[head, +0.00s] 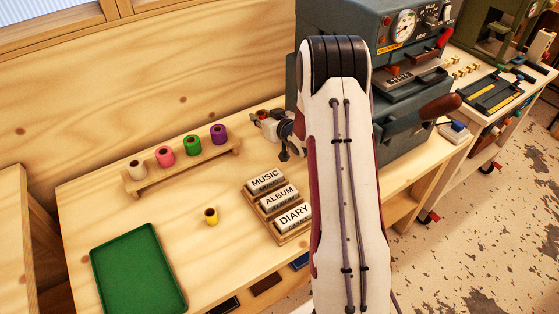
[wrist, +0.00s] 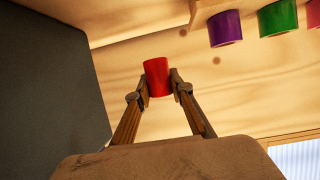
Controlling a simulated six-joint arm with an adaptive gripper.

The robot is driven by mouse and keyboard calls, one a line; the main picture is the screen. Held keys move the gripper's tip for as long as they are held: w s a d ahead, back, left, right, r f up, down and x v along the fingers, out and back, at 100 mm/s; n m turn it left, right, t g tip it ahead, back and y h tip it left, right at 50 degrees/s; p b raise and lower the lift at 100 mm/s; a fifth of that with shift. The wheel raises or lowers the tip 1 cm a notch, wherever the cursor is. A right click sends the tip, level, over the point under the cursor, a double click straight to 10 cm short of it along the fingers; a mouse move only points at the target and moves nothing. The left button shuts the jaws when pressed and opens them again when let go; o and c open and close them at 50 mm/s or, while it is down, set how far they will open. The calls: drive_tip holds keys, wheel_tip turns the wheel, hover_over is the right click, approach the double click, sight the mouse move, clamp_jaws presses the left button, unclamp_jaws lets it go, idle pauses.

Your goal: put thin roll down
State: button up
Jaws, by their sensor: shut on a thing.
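My gripper (wrist: 157,80) is shut on a red roll (wrist: 157,75), which sits between its two fingertips in the wrist view. The roll appears held clear of any surface there. In the head view my arm hides much of the wrist and gripper, and I cannot make out the red roll for sure. A wooden rack (head: 178,178) at the back of the bench holds a white roll (head: 136,170), a pink roll (head: 165,156), a green roll (head: 192,146) and a purple roll (head: 218,134). A small yellow roll (head: 211,216) stands on the bench.
A green tray (head: 138,268) lies at the front left of the bench. A wooden holder with blocks reading MUSIC (head: 265,181), ALBUM (head: 279,198) and DIARY (head: 294,217) stands near my arm. A grey machine (head: 400,100) stands at the right. Bare bench surrounds the yellow roll.

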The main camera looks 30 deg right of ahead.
drive_tip(key=shift+w+d+f+n, duration=0.15)
drive_tip(key=shift+d+f, duration=0.25)
drive_tip(key=shift+d, duration=0.25)
drive_tip(key=shift+w+d+f+n, duration=0.15)
drive_tip(key=shift+d+f, duration=0.2)
drive_tip(key=shift+d, duration=0.25)
hover_over(267, 147)
drive_tip(key=shift+d+f, duration=0.1)
drive_tip(key=shift+f, duration=3)
drive_tip(key=shift+f, duration=1.9)
drive_tip(key=shift+s+f, duration=0.1)
drive_tip(key=shift+f, duration=0.3)
